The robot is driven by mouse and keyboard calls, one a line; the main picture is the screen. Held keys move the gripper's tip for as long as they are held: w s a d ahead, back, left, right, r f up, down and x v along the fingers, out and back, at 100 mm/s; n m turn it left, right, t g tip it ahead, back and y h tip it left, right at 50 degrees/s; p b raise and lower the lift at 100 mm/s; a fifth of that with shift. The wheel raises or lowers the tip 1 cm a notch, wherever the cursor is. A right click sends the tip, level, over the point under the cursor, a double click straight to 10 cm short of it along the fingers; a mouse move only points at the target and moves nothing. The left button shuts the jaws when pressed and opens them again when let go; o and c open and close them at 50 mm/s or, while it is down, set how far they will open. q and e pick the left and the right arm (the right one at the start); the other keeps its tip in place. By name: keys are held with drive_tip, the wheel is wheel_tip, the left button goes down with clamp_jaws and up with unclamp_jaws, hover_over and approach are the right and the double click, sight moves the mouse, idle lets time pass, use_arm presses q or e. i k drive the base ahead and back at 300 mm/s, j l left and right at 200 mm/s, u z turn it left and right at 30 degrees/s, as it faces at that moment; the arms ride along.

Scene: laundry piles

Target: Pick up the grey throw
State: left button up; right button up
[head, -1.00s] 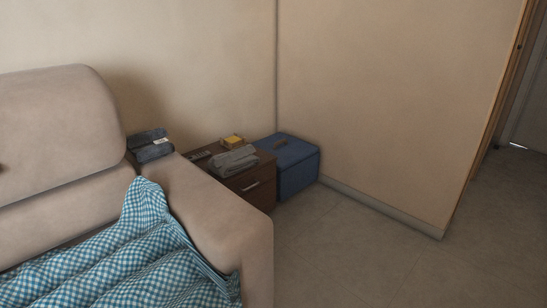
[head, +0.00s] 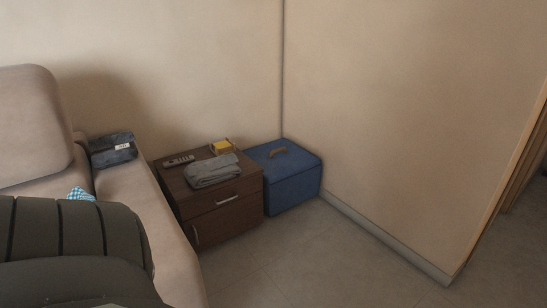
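A folded grey cloth (head: 212,170), which looks like the grey throw, lies on top of the brown nightstand (head: 222,221) beside the sofa. It sits near the front edge of the top. A second folded, dark blue-grey cloth with a white label (head: 112,149) lies at the back of the sofa arm. A large dark rounded form, likely part of my own body, fills the lower left. Neither gripper shows, so I cannot see their fingers.
A remote (head: 179,160) and a small yellow box (head: 222,146) share the nightstand top. A blue storage box (head: 290,180) stands right of it, against the wall. The beige sofa (head: 140,215) is on the left. The tiled floor (head: 310,255) in front is clear.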

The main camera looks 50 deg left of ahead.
sight(199, 174)
drive_tip(key=i+u, duration=0.3)
drive_tip(key=i, duration=0.15)
drive_tip(key=i+l+u, duration=0.1)
drive_tip(key=i+u, duration=0.25)
drive_tip(key=i+l+u, duration=0.3)
drive_tip(key=i, duration=0.15)
